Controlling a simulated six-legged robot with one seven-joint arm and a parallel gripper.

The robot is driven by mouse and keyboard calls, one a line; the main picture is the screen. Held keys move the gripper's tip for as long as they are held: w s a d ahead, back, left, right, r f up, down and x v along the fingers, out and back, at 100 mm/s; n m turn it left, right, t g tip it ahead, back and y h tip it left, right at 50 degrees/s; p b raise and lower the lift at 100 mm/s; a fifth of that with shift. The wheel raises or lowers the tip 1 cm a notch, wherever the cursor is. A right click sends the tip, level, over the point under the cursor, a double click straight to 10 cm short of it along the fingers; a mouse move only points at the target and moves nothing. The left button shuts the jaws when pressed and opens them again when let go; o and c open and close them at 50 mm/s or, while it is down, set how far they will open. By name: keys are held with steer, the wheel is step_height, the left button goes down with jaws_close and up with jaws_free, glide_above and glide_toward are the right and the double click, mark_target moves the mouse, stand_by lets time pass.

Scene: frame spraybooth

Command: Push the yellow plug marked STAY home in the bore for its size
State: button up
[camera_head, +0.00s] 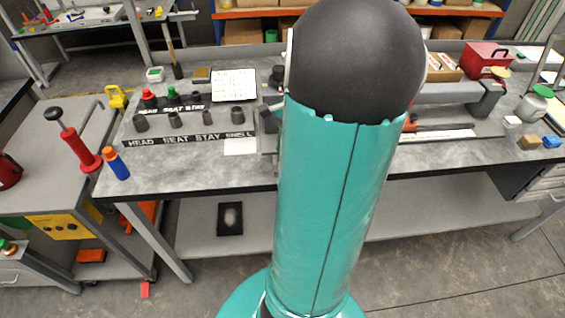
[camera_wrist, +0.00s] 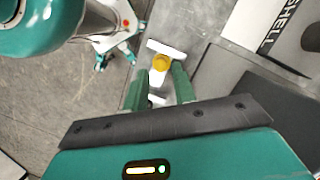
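A yellow plug (camera_wrist: 160,63) shows in the wrist view between the fingertips of my gripper (camera_wrist: 160,72), which looks shut on it. Any marking on the plug is too small to read. In the head view my arm hides the gripper and the plug. Several dark upright cylinders stand in a row behind a black strip (camera_head: 190,138) lettered HEAD, SEAT, STAY and SHELL. The cylinder behind STAY (camera_head: 207,117) is third from the left. I cannot tell how deep or wide its opening is.
Red (camera_head: 148,98) and green (camera_head: 171,93) plugs stand behind a second lettered strip. A blue and orange bottle (camera_head: 117,165) stands near the left front corner. The front of the grey bench (camera_head: 190,170) is clear.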

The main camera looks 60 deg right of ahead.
steer(key=x, duration=0.2)
steer(key=shift+a+f, duration=0.1)
steer(key=shift+f, duration=0.25)
jaws_close()
steer(key=shift+w+r, duration=0.1)
